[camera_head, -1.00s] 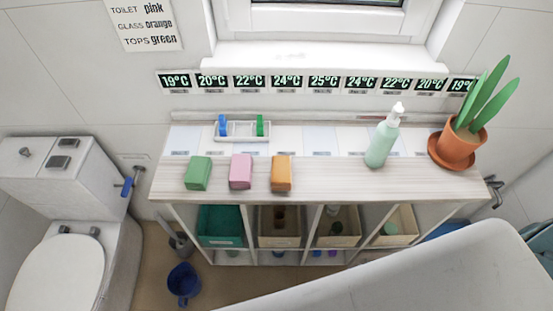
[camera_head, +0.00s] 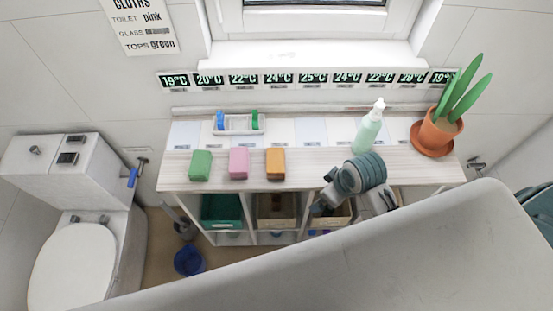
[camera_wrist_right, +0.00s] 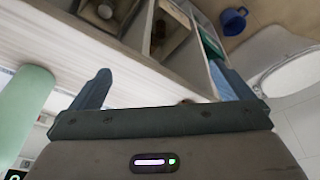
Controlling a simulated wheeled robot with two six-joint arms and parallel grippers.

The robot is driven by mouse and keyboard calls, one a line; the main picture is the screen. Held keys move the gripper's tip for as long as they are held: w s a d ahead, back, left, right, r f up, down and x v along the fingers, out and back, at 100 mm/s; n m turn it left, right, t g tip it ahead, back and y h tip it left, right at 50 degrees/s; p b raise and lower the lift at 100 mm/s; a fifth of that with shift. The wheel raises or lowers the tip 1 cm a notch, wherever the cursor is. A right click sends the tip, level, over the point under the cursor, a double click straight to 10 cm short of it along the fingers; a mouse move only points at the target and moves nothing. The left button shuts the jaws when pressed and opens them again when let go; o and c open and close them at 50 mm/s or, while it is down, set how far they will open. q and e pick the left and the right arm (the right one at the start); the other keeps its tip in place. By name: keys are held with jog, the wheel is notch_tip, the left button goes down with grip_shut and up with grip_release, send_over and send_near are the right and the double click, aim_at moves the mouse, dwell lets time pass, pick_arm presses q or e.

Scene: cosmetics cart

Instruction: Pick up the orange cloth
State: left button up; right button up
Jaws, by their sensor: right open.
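The orange cloth (camera_head: 275,163) is a small folded block on the cart's pale wood top (camera_head: 215,179), right of the pink cloth (camera_head: 239,163) and the green cloth (camera_head: 200,165). My right gripper (camera_head: 322,203) is at the cart's front edge, to the right of and nearer than the orange cloth, apart from it. In the right wrist view its two fingers (camera_wrist_right: 167,88) are spread with nothing between them. I cannot make out the orange cloth in that view. My left gripper is not in view.
A pale green pump bottle (camera_head: 367,132) stands behind my right wrist, and shows close at left in the wrist view (camera_wrist_right: 22,112). A potted plant (camera_head: 436,133) is at the right end. A small tray (camera_head: 238,130) stands behind the cloths. Bins (camera_head: 222,211) fill the shelves below.

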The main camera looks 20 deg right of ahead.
aim_at(281, 159)
jog(key=w+n, duration=0.1)
jog(key=w, duration=0.1)
jog(key=w+a+r+n+y, duration=0.1)
jog(key=w+n, duration=0.1)
jog(key=w, duration=0.1)
jog(key=w+a+r+n, duration=0.1)
jog(key=w, duration=0.1)
jog(key=shift+w+a+r+g+y, duration=0.2)
jog(key=shift+w+a+g+y, duration=0.1)
jog(key=shift+w+y, duration=0.1)
jog(key=w+a+r+n+g+y, duration=0.1)
jog(key=w+a+r+n, duration=0.1)
jog(key=w+r+n, duration=0.3)
jog(key=shift+y, duration=0.3)
jog(key=x, duration=0.3)
jog(key=w+p+x, duration=0.1)
jog(key=x, duration=0.2)
jog(key=shift+w+a+f, duration=0.1)
jog(key=shift+w, duration=0.05)
jog(key=shift+a+f+p, duration=0.15)
jog(key=shift+f+p, duration=0.15)
jog(key=shift+p, duration=0.3)
jog(key=p+x, duration=0.2)
jog(key=x, duration=0.1)
jog(key=shift+f, duration=0.25)
jog(key=shift+a+f, duration=0.15)
jog(key=shift+f, duration=0.45)
jog(key=c, duration=0.9)
